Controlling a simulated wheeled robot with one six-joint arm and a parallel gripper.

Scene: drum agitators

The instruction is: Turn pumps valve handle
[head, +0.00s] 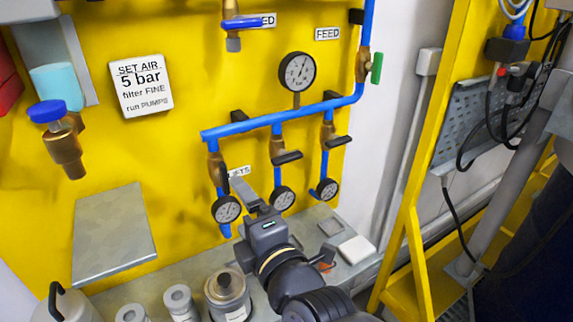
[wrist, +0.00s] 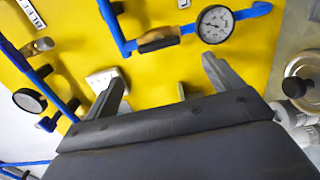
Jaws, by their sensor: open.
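Three brass branch valves hang under a blue pipe on the yellow panel in the head view. The left valve (head: 216,166) has a dark handle (head: 225,178) hanging down. The middle handle (head: 287,158) and right handle (head: 336,141) stick out level. My gripper (head: 247,190) is below and right of the left valve, open and empty. In the wrist view, a dark valve handle (wrist: 158,43) lies beyond the spread fingers of my gripper (wrist: 160,73), apart from them.
Small gauges (head: 227,209) hang below the valves. A larger gauge (head: 297,72) stands above the pipe, near a green-handled feed valve (head: 376,68). A grey bench below holds a round metal pot (head: 228,292). A yellow frame (head: 420,170) stands at right.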

